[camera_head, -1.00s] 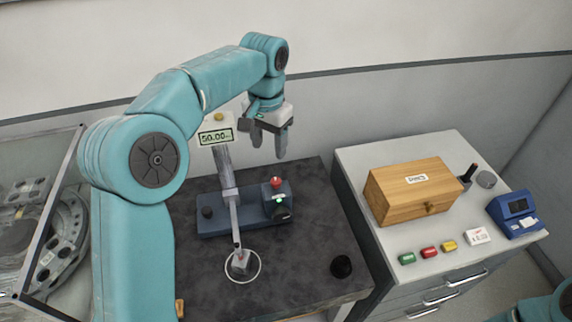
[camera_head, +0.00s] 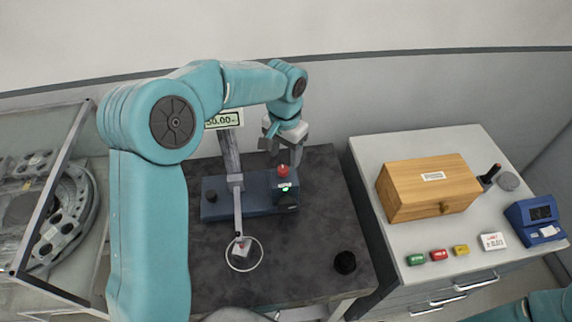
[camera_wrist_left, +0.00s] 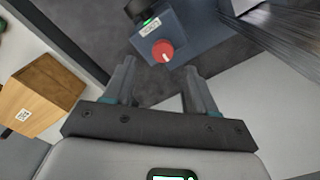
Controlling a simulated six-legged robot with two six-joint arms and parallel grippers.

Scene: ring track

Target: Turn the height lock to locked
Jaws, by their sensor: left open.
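A dark blue measuring stand (camera_head: 230,197) with an upright column and a digital display (camera_head: 223,119) stands on the dark table. A red round knob (camera_head: 283,171) sits on the box at its right end, above a small label and a green light. My left gripper (camera_head: 284,156) is open and empty, just above and behind the knob. In the left wrist view the knob lies ahead of and between the fingertips (camera_wrist_left: 160,72), not touched. My right gripper is out of view.
A wooden box (camera_head: 428,187), coloured blocks (camera_head: 438,255) and a blue device (camera_head: 537,220) stand on the right cabinet. A black knob (camera_head: 345,262) and a white ring (camera_head: 244,254) are on the table's front part. A glass case (camera_head: 45,200) stands left.

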